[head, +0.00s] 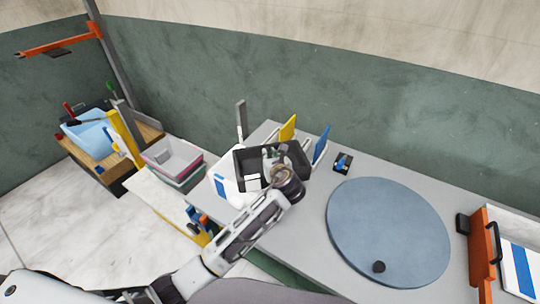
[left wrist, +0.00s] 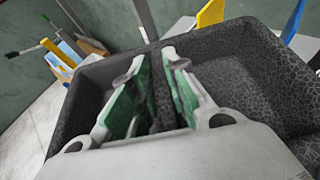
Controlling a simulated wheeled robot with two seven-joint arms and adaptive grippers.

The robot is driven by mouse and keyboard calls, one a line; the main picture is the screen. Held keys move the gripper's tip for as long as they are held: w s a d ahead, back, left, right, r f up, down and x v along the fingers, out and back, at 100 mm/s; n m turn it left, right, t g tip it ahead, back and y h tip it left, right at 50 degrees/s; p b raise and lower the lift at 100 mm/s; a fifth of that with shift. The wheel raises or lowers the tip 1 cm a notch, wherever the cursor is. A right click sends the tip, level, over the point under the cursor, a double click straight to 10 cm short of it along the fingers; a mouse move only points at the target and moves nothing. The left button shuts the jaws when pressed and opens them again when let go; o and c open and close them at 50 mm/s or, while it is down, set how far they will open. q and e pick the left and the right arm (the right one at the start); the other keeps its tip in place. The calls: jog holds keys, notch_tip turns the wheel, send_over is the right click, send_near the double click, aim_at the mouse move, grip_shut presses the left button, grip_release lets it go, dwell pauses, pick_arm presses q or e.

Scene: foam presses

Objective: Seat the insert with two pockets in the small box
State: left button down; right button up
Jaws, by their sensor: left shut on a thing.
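The dark grey speckled foam insert (head: 296,148) has two pockets and is over the left part of the grey table. It fills much of the left wrist view (left wrist: 262,80), one pocket on each side of a middle wall. My left gripper (head: 271,157) reaches down into the insert. In the left wrist view its green-padded fingers (left wrist: 155,62) are shut on the middle wall. A white piece with a blue patch (head: 222,186) lies beside the insert; I cannot tell whether it is part of the small box. What is under the insert is hidden. My right gripper is not in view.
A yellow panel (head: 288,128) and a blue panel (head: 321,146) stand behind the insert. A large blue-grey disc (head: 388,232) covers the table's middle. An orange-edged holder (head: 482,250) is at the right. Stacked trays (head: 172,158) stand left of the table.

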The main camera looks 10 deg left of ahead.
pick_arm(q)
jog(key=c, duration=1.4)
grip_release()
jog(key=shift+r, duration=0.25)
jog(key=shift+r+b, duration=0.15)
jog(key=shift+b, duration=0.25)
jog(key=shift+s+r, duration=0.1)
jog(key=shift+r, duration=0.15)
jog(key=v, duration=1.1)
jog(key=shift+s+d+r+b, duration=0.1)
jog(key=shift+s+d+b, duration=0.1)
jog(key=shift+s+b, duration=0.15)
